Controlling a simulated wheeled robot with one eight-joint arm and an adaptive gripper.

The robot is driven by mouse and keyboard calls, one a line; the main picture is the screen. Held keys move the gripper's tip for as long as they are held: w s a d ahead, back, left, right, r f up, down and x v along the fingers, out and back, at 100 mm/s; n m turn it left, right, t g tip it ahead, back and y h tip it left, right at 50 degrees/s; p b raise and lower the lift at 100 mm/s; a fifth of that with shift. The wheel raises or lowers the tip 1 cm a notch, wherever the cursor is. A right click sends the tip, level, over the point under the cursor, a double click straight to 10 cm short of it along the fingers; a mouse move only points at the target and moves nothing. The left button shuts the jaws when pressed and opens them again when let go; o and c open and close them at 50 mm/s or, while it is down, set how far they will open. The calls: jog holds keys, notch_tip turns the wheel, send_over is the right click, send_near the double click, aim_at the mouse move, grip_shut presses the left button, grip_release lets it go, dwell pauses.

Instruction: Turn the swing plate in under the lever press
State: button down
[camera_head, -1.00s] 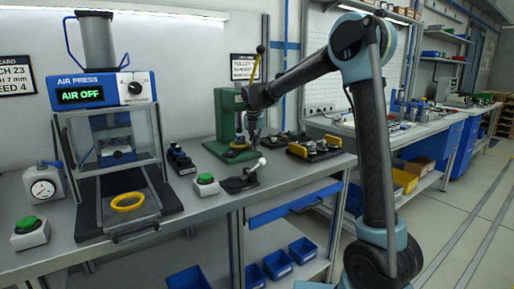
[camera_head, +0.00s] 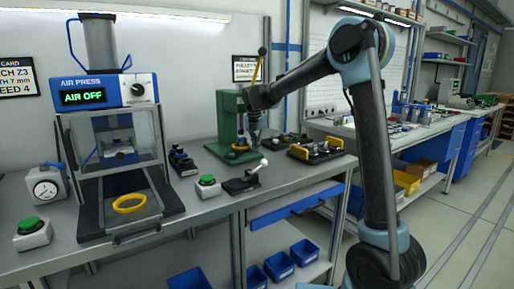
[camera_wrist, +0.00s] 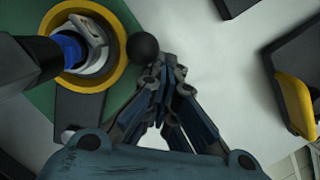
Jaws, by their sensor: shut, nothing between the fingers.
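A silver and blue part sits inside the ring. A dark cylindrical piece reaches over the ring from the left. A black ball knob (camera_wrist: 142,47) is at the ring's right side. My gripper (camera_wrist: 163,78) is shut and empty, its fingertips close beside the knob; I cannot tell whether they touch. In the head view it is small beside the press.
The air press (camera_head: 108,91) stands at left, reading AIR OFF. A green push button (camera_head: 207,181) and a white-knobbed lever device (camera_head: 243,181) are in front of the lever press. A yellow-ended fixture (camera_head: 316,150) lies to its right. Bare bench shows between these.

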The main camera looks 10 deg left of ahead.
jog(key=s+d, duration=0.2)
jog(key=s, duration=0.1)
jog(key=shift+s, duration=0.15)
jog(key=d+v, duration=0.1)
jog(key=v, duration=0.9)
jog(key=shift+w+d, duration=0.2)
jog(key=shift+d, duration=0.2)
jog(key=shift+d, duration=0.1)
